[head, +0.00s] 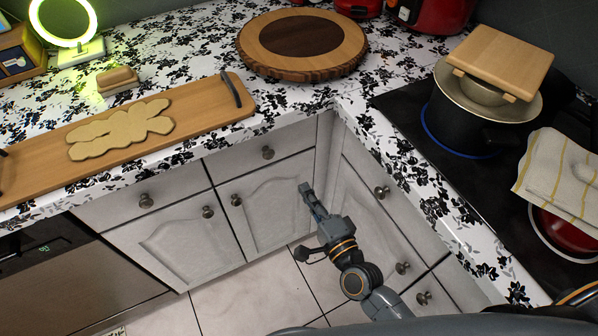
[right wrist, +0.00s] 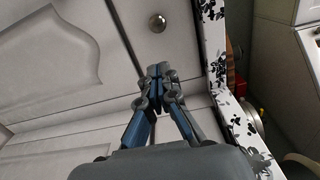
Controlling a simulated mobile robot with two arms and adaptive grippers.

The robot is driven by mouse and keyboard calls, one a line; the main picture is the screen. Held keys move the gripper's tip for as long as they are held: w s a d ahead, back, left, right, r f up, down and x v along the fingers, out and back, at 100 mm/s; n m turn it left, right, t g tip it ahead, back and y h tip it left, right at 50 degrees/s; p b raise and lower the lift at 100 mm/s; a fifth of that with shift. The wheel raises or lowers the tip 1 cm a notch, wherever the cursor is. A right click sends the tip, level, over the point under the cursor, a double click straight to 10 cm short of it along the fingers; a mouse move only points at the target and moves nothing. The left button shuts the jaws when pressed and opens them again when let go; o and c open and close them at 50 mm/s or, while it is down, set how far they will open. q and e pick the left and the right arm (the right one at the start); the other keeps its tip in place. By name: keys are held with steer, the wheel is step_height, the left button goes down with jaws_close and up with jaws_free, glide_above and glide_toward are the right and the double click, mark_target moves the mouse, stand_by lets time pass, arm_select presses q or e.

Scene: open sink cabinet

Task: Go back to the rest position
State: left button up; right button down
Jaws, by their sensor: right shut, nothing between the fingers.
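My right gripper (head: 306,190) hangs in the corner of the kitchen units, below the counter level, in front of the white cabinet doors. Its fingers are shut with nothing between them, as the right wrist view (right wrist: 159,72) also shows. In the head view it appears over the right edge of a closed cabinet door (head: 262,212). In the right wrist view a round knob (right wrist: 157,23) lies beyond the fingertips, apart from them. My left gripper is not in view.
The patterned counter (head: 200,62) runs along the back and right, its edge above my gripper. A wooden tray (head: 210,112), a round board (head: 302,42) and a dark pot (head: 452,125) on the hob stand on it. The tiled floor (head: 245,300) below is clear.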

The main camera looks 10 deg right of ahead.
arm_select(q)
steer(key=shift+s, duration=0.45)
arm_select(e)
steer(key=shift+s+f, duration=0.15)
steer(key=shift+s, duration=0.05)
